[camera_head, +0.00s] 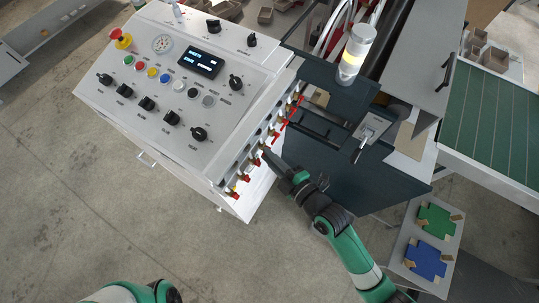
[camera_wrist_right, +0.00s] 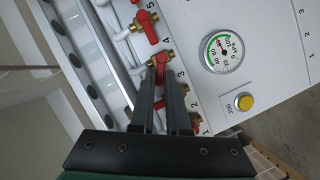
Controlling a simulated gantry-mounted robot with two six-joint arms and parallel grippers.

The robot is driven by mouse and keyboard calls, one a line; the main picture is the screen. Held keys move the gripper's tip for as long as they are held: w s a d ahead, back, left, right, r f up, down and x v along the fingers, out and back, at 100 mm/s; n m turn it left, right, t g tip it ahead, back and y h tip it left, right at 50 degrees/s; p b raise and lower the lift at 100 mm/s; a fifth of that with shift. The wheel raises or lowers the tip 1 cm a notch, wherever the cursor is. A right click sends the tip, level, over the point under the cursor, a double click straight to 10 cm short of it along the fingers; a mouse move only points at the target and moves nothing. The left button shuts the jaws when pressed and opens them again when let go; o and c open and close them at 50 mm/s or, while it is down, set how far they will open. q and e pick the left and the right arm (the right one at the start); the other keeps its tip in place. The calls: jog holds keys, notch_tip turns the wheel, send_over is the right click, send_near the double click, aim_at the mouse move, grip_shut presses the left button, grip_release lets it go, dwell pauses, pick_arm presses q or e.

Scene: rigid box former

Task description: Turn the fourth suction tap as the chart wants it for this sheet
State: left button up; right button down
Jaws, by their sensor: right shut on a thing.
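A row of suction taps with red handles (camera_wrist_right: 148,25) runs along the right edge of the white control console (camera_head: 110,82). My right gripper (camera_head: 267,157) reaches the row from the lower right. In the right wrist view its two dark fingers (camera_wrist_right: 160,88) are shut on a red tap handle (camera_wrist_right: 160,64), close to the printed 4. The handle points roughly along the fingers, which partly hide it and the neighbouring taps. My left gripper is out of view; only part of its arm shows at the bottom. I cannot make out the chart.
The console carries black knobs (camera_head: 199,134), coloured buttons, a lit display (camera_head: 200,62) and a red emergency stop (camera_head: 121,38). A pressure gauge (camera_wrist_right: 224,50) and a yellow button (camera_wrist_right: 245,102) sit beside the taps. A signal lamp (camera_head: 355,53) stands behind. Green (camera_head: 436,221) and blue (camera_head: 425,260) sheets lie at right.

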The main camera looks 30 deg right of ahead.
jog(key=m, duration=0.1)
jog(key=r+m+g+y+p, duration=0.1)
jog(key=d+m+g, duration=0.1)
jog(key=m, duration=0.1)
jog(key=shift+w+r, duration=0.15)
jog(key=shift+w, duration=0.15)
jog(key=shift+w+d+r+m+g+y+p, duration=0.1)
jog(key=shift+d+m+g+y+p, duration=0.1)
jog(key=shift+m+y+p, duration=0.25)
jog(key=shift+w+d+r+m+g+y+p, duration=0.1)
jog(key=shift+m+g+y+p, duration=0.15)
jog(key=shift+m, duration=0.3)
jog(key=shift+w+d+r+m+g+y+p, duration=0.15)
jog(key=shift+d+m+g+y+p, duration=0.2)
jog(key=shift+m+p, duration=0.5)
jog(key=shift+m+y+p, duration=0.45)
jog(key=shift+p, duration=0.45)
jog(key=shift+f, duration=0.2)
jog(key=c, duration=0.9)
grip_release()
